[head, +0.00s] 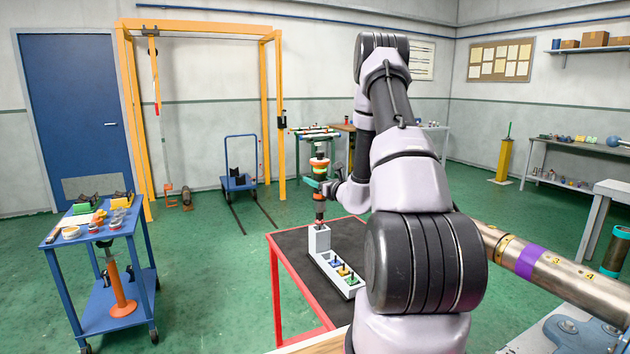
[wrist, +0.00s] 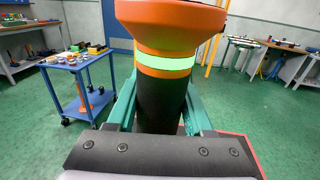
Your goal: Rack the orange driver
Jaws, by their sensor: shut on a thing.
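The orange driver (head: 319,171) stands upright in my gripper (head: 322,186), with an orange top, a pale green band and a dark body. In the wrist view the driver (wrist: 166,65) fills the middle, and the green jaws of my gripper (wrist: 160,112) close on its black body from both sides. A grey rack (head: 319,240) stands on the red-framed table, with a tall block at its far end and a low row of slots.
Several small coloured pieces (head: 343,271) sit in the rack's low slots. The dark table top (head: 290,245) is otherwise clear left of the rack. A blue cart (head: 75,240) with parts stands at left. A steel pipe (head: 560,270) lies at right.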

